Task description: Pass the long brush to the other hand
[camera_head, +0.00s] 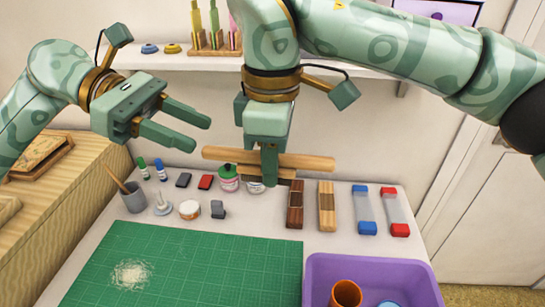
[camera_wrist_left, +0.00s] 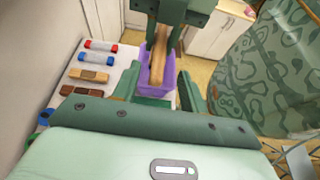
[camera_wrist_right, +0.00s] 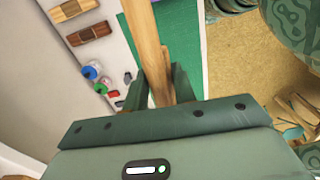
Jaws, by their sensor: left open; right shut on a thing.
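The long brush shows as a light wooden bar (camera_head: 307,162), held level in the air above the back of the table. My right gripper (camera_head: 270,172) is shut on it near its middle, pointing down. In the right wrist view the brush (camera_wrist_right: 145,40) runs away from between the fingers. My left gripper (camera_head: 201,133) is open and empty, to the left of the brush's left end and a little above it, apart from it. In the left wrist view the brush (camera_wrist_left: 160,55) lies ahead of the open fingers, end toward them.
A green cutting mat (camera_head: 200,265) covers the table's front left. A purple bin (camera_head: 318,262) with an orange cup (camera_head: 346,293) stands front right. Behind are wooden blocks (camera_head: 327,205), clear cases with coloured ends (camera_head: 363,210), small pots and a grey brush cup (camera_head: 134,198).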

